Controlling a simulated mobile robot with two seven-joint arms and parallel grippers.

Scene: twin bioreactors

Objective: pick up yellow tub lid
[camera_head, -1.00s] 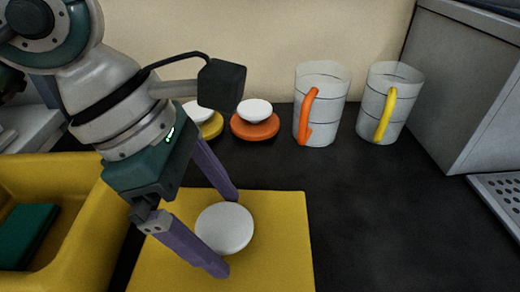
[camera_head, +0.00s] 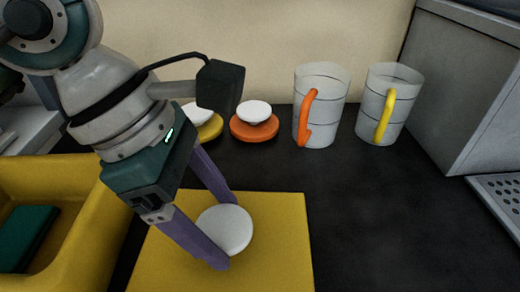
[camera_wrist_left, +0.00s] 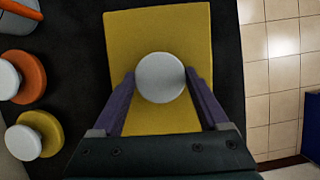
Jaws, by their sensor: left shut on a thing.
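The yellow tub lid (camera_head: 280,255) is a flat yellow rectangular panel with a round white knob (camera_head: 226,229) on top. It lies on the dark counter beside the yellow tub (camera_head: 85,225). My left gripper (camera_head: 226,232) is shut on the white knob, one purple finger on each side. In the left wrist view the lid (camera_wrist_left: 160,30) lies beneath the knob (camera_wrist_left: 160,77), which sits between the fingertips. No gap shows under the lid. My right gripper is not in view.
An orange round piece with a white top (camera_head: 254,127) and a similar yellow one (camera_head: 212,128) stand at the back. Two clear jugs, orange-handled (camera_head: 330,105) and yellow-handled (camera_head: 400,105), stand right of them. A grey box-shaped unit (camera_head: 470,90) stands at right. The counter's front right is clear.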

